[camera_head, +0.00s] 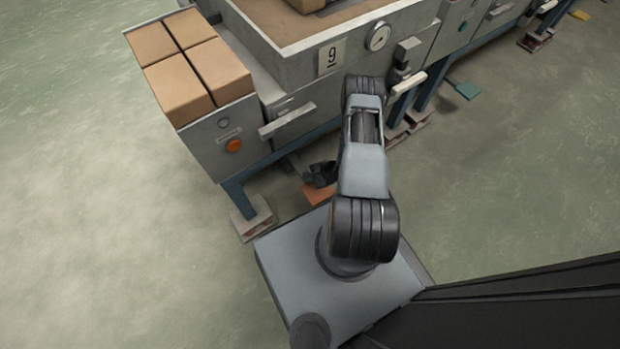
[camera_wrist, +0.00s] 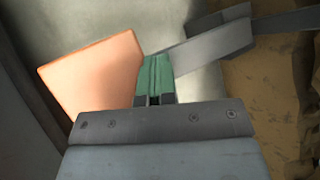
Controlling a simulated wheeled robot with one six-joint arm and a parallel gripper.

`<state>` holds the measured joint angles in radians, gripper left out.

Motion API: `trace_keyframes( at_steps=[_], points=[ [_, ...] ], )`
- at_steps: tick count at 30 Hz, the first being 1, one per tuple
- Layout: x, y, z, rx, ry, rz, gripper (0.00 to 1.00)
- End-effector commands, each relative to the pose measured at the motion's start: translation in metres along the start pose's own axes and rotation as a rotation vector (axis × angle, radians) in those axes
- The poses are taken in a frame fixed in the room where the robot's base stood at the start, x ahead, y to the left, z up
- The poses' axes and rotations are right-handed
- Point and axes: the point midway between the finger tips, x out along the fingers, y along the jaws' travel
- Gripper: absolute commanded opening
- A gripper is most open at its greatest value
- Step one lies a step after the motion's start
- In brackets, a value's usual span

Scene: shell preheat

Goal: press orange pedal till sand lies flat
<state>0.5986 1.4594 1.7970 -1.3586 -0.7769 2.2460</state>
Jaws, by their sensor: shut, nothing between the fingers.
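The orange pedal (camera_head: 318,193) sits low near the floor under the grey unit marked 9, partly hidden by my arm. In the wrist view the pedal (camera_wrist: 88,75) is a flat orange plate on the left, joining a grey metal bar. My gripper (camera_head: 322,174) is down at the pedal; its green fingertips (camera_wrist: 155,75) are shut and empty, at the pedal's right edge. I cannot tell whether they touch it. Brown sand-like material (camera_head: 300,24) shows inside the unit's open top, cut off by the frame; whether it is flat cannot be judged.
Brown blocks (camera_head: 188,66) stand on the unit's left end, above an orange button (camera_head: 233,145). A gauge (camera_head: 378,36) and a light handle (camera_head: 408,86) are on its front. A blue leg (camera_head: 238,197) stands left of the pedal. Open floor spreads left.

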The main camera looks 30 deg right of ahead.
Motion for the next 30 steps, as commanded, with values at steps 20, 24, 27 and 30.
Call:
trace_keyframes(
  at_steps=[20, 24, 27, 30],
  points=[
    [0.0064, 0.0052, -0.0046, 0.001, 0.001, 0.002, 0.0],
    [0.0076, 0.0062, -0.0055, 0.001, 0.001, 0.002, 0.0],
    [0.0084, 0.0068, -0.0061, 0.001, 0.001, 0.002, 0.0],
    [0.0093, 0.0075, -0.0067, 0.001, 0.001, 0.002, 0.0]
  ],
)
